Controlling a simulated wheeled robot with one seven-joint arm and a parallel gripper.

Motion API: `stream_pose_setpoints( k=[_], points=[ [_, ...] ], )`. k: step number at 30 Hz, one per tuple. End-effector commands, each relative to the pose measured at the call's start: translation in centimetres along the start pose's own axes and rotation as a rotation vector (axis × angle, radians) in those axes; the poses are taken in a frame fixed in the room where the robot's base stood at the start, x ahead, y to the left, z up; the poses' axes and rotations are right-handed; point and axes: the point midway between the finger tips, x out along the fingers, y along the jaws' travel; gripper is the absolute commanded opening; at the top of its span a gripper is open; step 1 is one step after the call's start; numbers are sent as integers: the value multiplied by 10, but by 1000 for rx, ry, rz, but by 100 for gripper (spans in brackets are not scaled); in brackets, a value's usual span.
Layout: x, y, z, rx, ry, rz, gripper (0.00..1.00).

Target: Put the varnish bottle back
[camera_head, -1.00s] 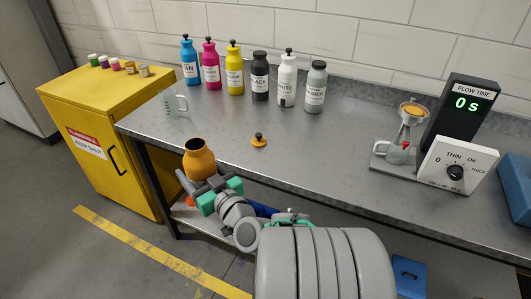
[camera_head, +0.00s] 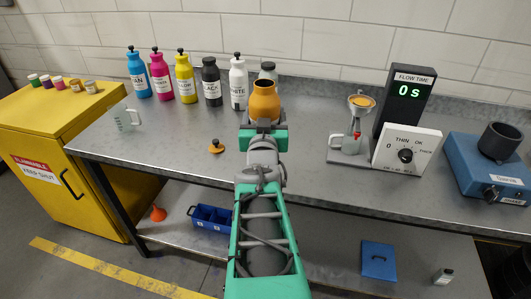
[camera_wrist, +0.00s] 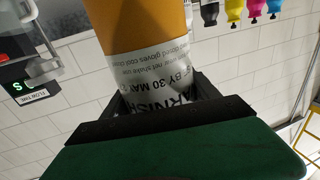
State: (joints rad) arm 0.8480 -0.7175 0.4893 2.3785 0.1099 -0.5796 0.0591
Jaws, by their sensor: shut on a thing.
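The varnish bottle (camera_head: 264,103) is orange, open at the top and upright in the head view. My gripper (camera_head: 263,127) is shut around its lower part. In the wrist view the bottle (camera_wrist: 135,25) shows upside down, with a white label partly reading VARNISH between the gripper fingers (camera_wrist: 165,105). The bottle appears over the bench, in front of the row of colour bottles; its exact height cannot be told. An orange cap with a black knob (camera_head: 215,147) lies on the bench to the left of my gripper.
Cyan (camera_head: 138,78), magenta (camera_head: 160,78), yellow (camera_head: 187,82), black (camera_head: 211,85) and white (camera_head: 238,85) bottles line the back. A grey bottle (camera_head: 268,70) is partly hidden behind the varnish bottle. A funnel stand (camera_head: 352,143) and dial box (camera_head: 407,151) stand right. The middle-left bench is mostly clear.

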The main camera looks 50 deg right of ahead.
Motion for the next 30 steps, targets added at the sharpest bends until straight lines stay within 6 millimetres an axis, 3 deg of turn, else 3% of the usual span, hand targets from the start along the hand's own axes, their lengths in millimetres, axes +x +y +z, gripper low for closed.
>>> stream_pose_setpoints(
  k=[2, 5, 14, 18, 26, 30],
  points=[
    [2, 8, -7, 1, 6, 23, 0],
    [13, 10, 0, 0, 2, 32, 0],
    [89, 4, 36, -1, -1, 29, 0],
    [114, 2, 68, -1, 1, 29, 0],
    [137, 0, 90, 0, 5, 28, 0],
    [140, 0, 114, -1, 2, 28, 0]
  ],
)
